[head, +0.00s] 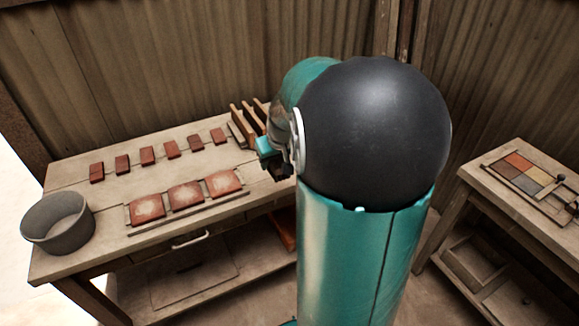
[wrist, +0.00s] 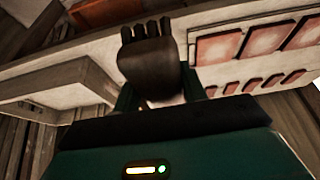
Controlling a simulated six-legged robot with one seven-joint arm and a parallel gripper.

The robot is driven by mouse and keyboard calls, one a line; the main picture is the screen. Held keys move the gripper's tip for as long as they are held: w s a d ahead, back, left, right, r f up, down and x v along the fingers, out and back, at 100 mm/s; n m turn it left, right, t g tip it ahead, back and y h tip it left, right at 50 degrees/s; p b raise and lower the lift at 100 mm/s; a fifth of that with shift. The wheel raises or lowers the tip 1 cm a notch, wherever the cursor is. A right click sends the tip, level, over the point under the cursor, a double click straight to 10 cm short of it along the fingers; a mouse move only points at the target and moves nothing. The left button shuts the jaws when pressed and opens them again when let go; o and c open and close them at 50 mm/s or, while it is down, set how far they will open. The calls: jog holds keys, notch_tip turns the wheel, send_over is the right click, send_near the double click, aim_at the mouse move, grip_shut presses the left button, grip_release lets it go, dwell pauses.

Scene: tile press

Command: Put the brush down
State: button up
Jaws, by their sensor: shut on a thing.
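My gripper (wrist: 158,90) is shut on a brush (wrist: 147,62), seen in the wrist view as a dark brown rounded body with short stubs at its far end. In the head view my gripper (head: 275,165) is at the right end of the workbench (head: 110,245), to the right of the tiles. The brush cannot be made out there. Whether the brush touches the bench is not clear.
Several small red tiles (head: 147,155) lie in a row on the bench, with three larger pale-centred tiles (head: 186,195) in front. A grey bucket (head: 58,235) stands at the left end. A slatted wooden rack (head: 243,125) is close behind my gripper. A side table (head: 480,180) holds coloured tiles (head: 520,172).

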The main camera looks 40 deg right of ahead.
jog(key=shift+w+d+f, duration=0.1)
jog(key=shift+w+d, duration=0.05)
jog(key=shift+d, duration=0.15)
jog(key=w+d+f, duration=0.8)
jog(key=d+f, duration=0.1)
jog(key=shift+w+d+f, duration=0.1)
jog(key=shift+w+d, duration=0.15)
jog(key=shift+w, duration=0.15)
jog(key=shift+w+d+f, duration=0.1)
jog(key=shift+d+f, duration=0.05)
jog(key=shift+f, duration=1.7)
jog(key=shift+f, duration=0.2)
